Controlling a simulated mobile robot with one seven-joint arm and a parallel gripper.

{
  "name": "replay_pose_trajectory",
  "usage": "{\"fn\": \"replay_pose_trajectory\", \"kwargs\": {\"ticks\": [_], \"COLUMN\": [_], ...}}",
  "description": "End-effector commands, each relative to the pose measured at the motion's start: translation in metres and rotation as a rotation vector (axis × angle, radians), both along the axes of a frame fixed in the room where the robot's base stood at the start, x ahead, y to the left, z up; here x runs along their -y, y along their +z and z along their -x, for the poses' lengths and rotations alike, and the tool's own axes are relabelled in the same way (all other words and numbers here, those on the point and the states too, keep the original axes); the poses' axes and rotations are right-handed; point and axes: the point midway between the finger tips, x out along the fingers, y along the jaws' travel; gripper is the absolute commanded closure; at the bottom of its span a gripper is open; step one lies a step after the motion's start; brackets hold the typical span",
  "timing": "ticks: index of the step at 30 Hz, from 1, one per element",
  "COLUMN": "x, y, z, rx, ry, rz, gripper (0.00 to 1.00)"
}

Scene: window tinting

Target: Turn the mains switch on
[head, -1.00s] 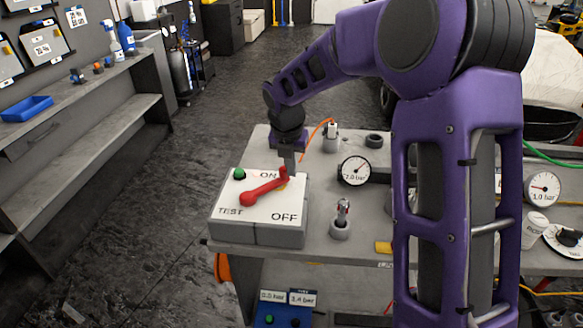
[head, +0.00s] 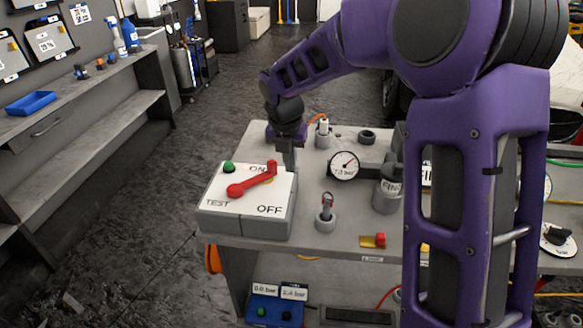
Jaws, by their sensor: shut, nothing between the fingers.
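The mains switch is a red lever (head: 252,181) on the white top of a grey box (head: 245,226) at the table's left front. The top is marked ON, OFF and TEST and has a green button (head: 229,167). The lever's thick round end is on the TEST side; its raised end is beside the ON mark, partly covering it. My gripper (head: 289,168) points down at the box's far right edge, shut and empty. It is just right of the lever's raised end with a small gap showing. Its exact fingertip height is unclear.
A pressure gauge (head: 343,165) and a grey holder with a red-topped tool (head: 326,213) stand right of the box. A grey pot (head: 387,193) is near my arm. My arm hides much of the table's right. A shelf bench (head: 95,120) is at left, with clear floor between.

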Motion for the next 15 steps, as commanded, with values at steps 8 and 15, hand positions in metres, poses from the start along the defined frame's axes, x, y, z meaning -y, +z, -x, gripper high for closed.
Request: {"fn": "replay_pose_trajectory", "kwargs": {"ticks": [8,15], "x": [0.008,0.011], "y": [0.058,0.075], "z": [0.011,0.015], "rx": [0.003,0.0], "ry": [0.001,0.001], "rz": [0.0,-0.001], "gripper": [1.0,1.0]}}
